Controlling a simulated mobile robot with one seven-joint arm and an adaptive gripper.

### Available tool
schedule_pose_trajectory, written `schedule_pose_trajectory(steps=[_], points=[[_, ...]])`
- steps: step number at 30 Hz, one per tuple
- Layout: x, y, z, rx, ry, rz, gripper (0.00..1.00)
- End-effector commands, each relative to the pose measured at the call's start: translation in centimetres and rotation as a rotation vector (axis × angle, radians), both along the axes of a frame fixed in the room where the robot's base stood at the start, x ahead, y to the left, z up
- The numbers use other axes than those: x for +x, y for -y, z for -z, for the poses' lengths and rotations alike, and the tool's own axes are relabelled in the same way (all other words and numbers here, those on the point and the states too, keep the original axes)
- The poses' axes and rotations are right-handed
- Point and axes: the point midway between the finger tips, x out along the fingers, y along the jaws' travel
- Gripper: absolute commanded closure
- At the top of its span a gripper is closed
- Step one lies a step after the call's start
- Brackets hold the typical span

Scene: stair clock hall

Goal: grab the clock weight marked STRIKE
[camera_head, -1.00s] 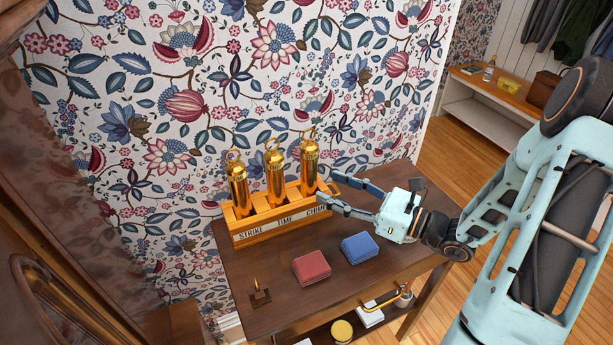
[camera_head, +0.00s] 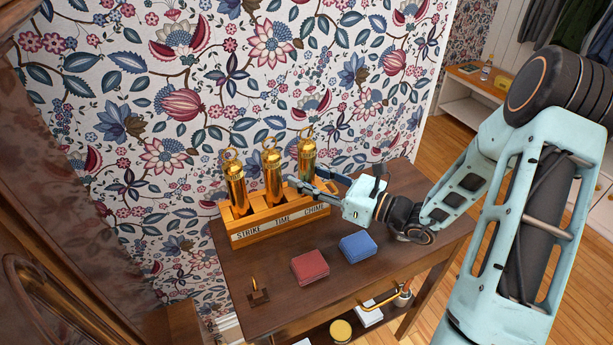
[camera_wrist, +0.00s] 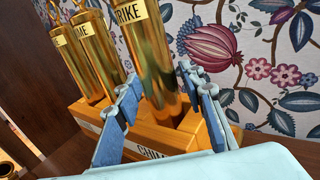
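Three brass weights stand in a wooden rack (camera_head: 262,230) whose slots read STRIKE, TIME and CHIME from left to right. In the wrist view, the nearest weight (camera_wrist: 148,50) has a label showing "TRIKE", its first letter cut off, and stands at the CHIME end. In the head view it is the right-hand weight (camera_head: 307,150). My gripper (camera_head: 304,177) is open, its fingers reaching to this weight's lower part. In the wrist view, the fingers (camera_wrist: 160,78) lie to either side of it; I cannot tell whether they touch.
The middle weight (camera_head: 272,175) and left weight (camera_head: 236,185) stand close by. A red box (camera_head: 310,267), a blue box (camera_head: 358,247) and a small candle holder (camera_head: 258,294) sit on the dark table (camera_head: 230,268). The patterned wall (camera_head: 180,150) is close behind the rack.

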Motion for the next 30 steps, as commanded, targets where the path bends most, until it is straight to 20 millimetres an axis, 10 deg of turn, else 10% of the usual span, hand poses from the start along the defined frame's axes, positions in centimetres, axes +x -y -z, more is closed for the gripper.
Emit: schedule_pose_trajectory(steps=[9, 30], points=[[0.0, 0.0, 0.0, 0.000, 0.000, 0.000, 1.00], [0.0, 0.0, -1.8, 0.004, 0.009, -0.001, 1.00]])
